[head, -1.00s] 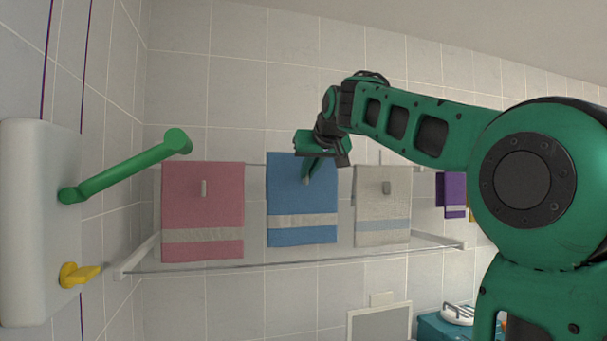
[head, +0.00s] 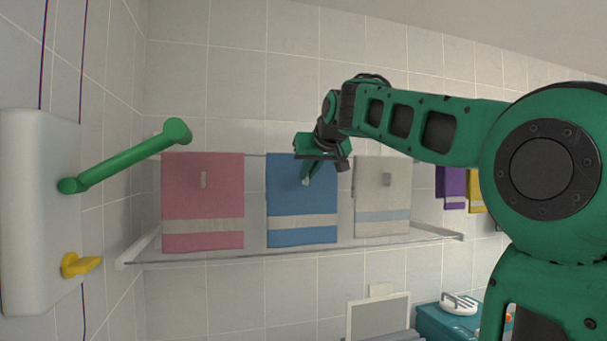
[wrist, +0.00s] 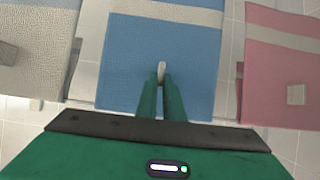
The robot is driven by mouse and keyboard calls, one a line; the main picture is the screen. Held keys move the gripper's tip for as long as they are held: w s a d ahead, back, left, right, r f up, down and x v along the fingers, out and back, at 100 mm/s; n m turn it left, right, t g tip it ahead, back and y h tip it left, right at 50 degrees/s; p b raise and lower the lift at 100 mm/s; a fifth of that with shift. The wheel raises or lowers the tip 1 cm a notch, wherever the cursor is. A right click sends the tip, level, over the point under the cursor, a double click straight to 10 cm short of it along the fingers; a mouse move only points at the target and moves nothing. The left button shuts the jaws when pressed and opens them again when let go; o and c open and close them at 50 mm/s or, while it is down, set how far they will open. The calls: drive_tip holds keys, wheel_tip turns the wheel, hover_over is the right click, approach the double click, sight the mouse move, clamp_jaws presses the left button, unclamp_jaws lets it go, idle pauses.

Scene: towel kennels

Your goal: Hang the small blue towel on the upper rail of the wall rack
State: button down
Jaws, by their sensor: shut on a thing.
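The small blue towel (head: 300,215) hangs flat and upright with a pale band near its bottom. It is between the pink and grey towels on the wall rack. Its top edge is level with the upper rail (head: 255,154); I cannot tell whether it is over the rail. My gripper (head: 306,180) is in front of the towel's upper part, shut on its small pale tab. In the wrist view the fingers (wrist: 162,84) close on this tab against the blue cloth (wrist: 195,60).
A pink towel (head: 203,205) hangs left and a grey-white towel (head: 375,200) right, with narrow gaps. The rack's front rail (head: 290,258) runs below. Purple (head: 452,185) and yellow (head: 476,190) towels hang farther right. A green bar (head: 125,160) juts out at left.

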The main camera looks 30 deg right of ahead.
drive_tip(key=c, duration=1.4)
unclamp_jaws()
drive_tip(key=shift+s, duration=0.1)
drive_tip(key=s+a, duration=0.2)
drive_tip(key=s, duration=0.6)
drive_tip(key=shift+s+a, duration=0.25)
